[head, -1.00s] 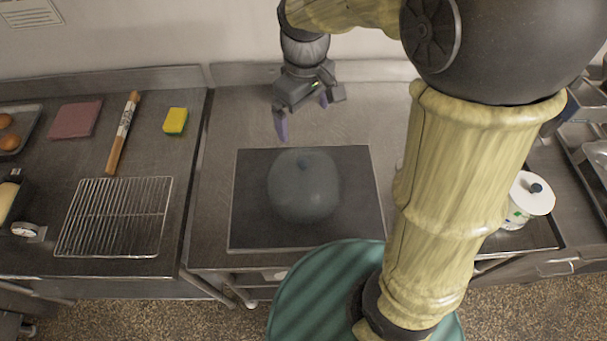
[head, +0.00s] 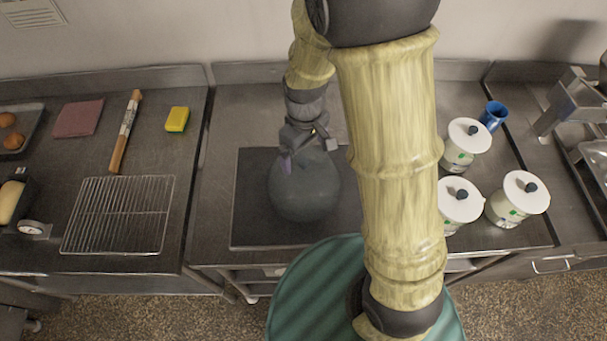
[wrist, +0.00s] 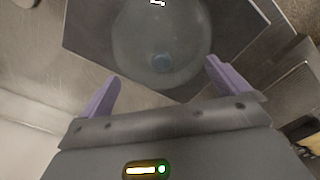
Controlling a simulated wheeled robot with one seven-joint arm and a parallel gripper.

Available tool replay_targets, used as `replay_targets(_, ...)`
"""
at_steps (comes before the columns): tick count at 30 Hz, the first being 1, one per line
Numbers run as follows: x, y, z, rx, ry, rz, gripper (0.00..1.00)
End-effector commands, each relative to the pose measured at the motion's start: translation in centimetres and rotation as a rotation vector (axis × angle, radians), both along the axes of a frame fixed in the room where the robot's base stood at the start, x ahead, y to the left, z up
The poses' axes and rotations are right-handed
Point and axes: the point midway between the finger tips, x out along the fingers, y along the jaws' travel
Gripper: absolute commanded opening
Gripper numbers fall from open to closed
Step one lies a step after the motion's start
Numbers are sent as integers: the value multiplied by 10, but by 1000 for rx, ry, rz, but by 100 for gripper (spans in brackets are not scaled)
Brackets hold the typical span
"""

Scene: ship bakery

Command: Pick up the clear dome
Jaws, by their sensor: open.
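The clear dome (head: 306,197) is a rounded, see-through grey cover with a small knob on top. It sits on a dark square mat (head: 254,222) on the steel counter. In the wrist view the dome (wrist: 160,35) lies ahead of my gripper, and its bluish knob (wrist: 161,63) is between the lines of the two fingers. My gripper (wrist: 168,88) is open, with purple fingers apart and nothing between them. In the head view my gripper (head: 305,162) is over the back of the dome and overlaps it; I cannot tell whether it touches.
Several white-lidded canisters (head: 461,199) and a blue cup (head: 493,116) stand to the right. On the left counter are a wire rack (head: 118,215), a brush (head: 124,132), a yellow sponge (head: 177,119) and a red cloth (head: 78,118). A wall (head: 170,35) rises behind.

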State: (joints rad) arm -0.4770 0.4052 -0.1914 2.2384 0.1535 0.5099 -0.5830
Motion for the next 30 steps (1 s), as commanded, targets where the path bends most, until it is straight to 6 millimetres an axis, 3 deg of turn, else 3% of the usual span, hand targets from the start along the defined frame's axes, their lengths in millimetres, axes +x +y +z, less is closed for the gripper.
replay_targets(8, 0, 0, -5, -1, 2, -2, 100)
replay_targets(21, 0, 2, -50, 0, 1, -1, 100)
replay_targets(30, 0, 3, -52, 1, -1, -1, 100)
